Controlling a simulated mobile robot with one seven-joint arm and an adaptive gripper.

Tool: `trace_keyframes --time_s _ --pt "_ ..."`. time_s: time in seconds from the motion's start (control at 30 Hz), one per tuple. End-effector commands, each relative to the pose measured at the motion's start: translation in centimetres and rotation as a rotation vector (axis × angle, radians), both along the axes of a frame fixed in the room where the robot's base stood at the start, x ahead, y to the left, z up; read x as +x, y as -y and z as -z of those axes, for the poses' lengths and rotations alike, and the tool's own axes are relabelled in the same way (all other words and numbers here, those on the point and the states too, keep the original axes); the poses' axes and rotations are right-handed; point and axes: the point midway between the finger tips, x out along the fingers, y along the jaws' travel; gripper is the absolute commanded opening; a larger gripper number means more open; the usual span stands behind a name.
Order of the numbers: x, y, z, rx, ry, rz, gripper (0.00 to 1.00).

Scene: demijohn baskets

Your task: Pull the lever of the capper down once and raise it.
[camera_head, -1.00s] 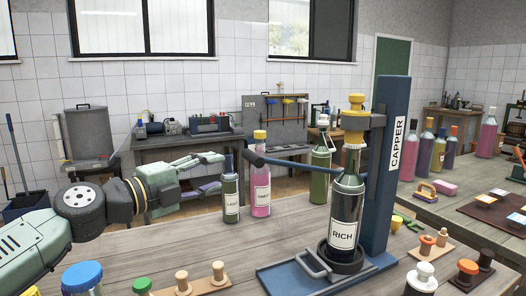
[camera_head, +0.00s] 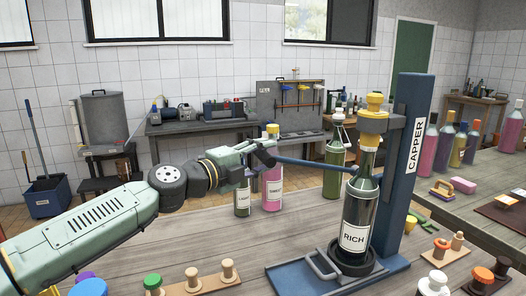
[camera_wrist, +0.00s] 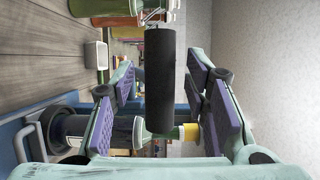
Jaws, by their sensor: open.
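The blue capper (camera_head: 408,150) stands upright on the bench, marked CAPPER, with a yellow head (camera_head: 374,112). A dark bottle labelled RICH (camera_head: 356,220) stands upright under that head. The capper's dark lever (camera_head: 315,164) sticks out to the left, roughly level, sloping slightly up towards its free end. My gripper (camera_head: 264,156) is open at the lever's free end. In the wrist view the thick dark lever grip (camera_wrist: 159,85) lies between my spread purple-padded fingers, with visible gaps on both sides. My fingers hide the lever's tip in the head view.
The LIGHT bottle (camera_head: 242,200) and the pink SWEET bottle (camera_head: 272,190) stand just below and behind my gripper. A green bottle (camera_head: 334,170) stands behind the lever. Stoppers on wooden strips (camera_head: 210,284) and coloured caps line the front edge.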

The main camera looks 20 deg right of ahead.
Motion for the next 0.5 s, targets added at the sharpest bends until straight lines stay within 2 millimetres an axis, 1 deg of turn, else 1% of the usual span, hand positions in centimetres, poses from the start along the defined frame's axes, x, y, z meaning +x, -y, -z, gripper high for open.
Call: trace_keyframes --time_s 0.1,0.33,0.37,0.5 --pt "0.24 0.45 -0.01 0.0 0.0 -0.001 0.42" --pt "0.27 0.49 0.05 0.0 0.0 -0.001 0.42" --pt "0.26 0.48 0.05 0.0 0.001 -0.001 0.41" --pt "0.25 0.48 0.04 0.0 0.001 -0.001 0.32"
